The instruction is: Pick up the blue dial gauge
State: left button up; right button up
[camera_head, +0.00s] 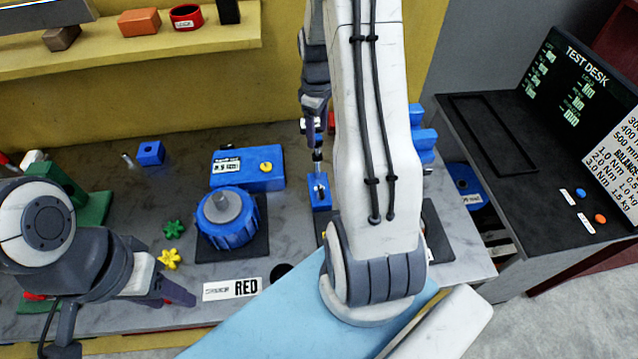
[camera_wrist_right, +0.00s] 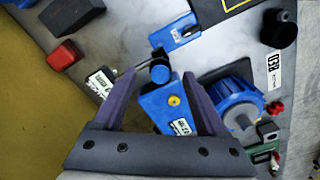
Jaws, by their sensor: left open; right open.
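In the right wrist view a small round blue part with a thin grey stem, which looks like the blue dial gauge (camera_wrist_right: 160,73), shows between the fingertips of my right gripper. The purple fingers are apart, one on each side, and I see no grip. How far below the tips it is, I cannot tell. In the head view I cannot make the gauge out near my right gripper (camera_head: 316,148), which points down over the table. My left gripper (camera_head: 174,292) is open and empty at the front left, away from the gauge.
A blue box with a yellow knob (camera_head: 266,167) stands beside the gauge. A blue plate (camera_head: 320,199) lies close by, and a blue ribbed drum (camera_head: 228,238) stands on a dark mat. Green and yellow star knobs lie left of the drum. The test desk (camera_head: 520,160) is at right.

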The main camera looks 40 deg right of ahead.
aim_at(316, 158)
jog(key=shift+f, duration=1.4)
grip_shut()
jog(key=shift+r, duration=0.1)
